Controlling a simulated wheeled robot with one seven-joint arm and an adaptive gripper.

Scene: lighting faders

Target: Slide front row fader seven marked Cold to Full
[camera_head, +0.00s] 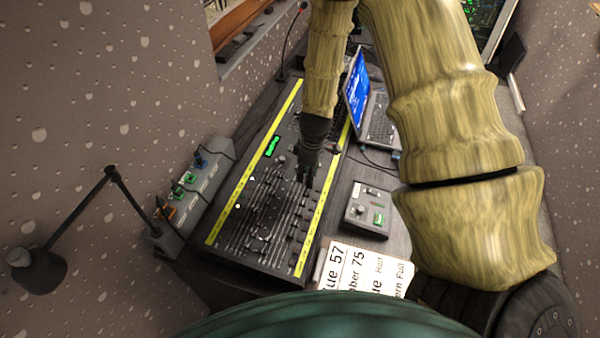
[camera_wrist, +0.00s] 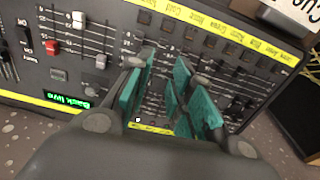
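The fader console (camera_head: 223,225) is a dark panel with yellow label strips along its long edges and several slider rows. In the wrist view, a yellow label strip (camera_wrist: 225,24) crosses the top; a word that looks like Cold is on it, but the print is small. Fader slots and caps lie below it, partly hidden by my fingers, so I cannot pick out the Cold fader's cap. My gripper (camera_head: 304,179) points down over the console near the right-hand slider row. In the wrist view my gripper (camera_wrist: 167,90) has its teal pads apart, with no cap visibly clamped.
A small grey control box (camera_head: 369,208) and a printed cue sheet (camera_head: 363,270) lie right of the console. An open laptop (camera_head: 364,100) stands behind it. A desk lamp (camera_head: 40,270) and a connector strip (camera_head: 190,195) are on the left. A green display (camera_head: 271,146) glows on the panel.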

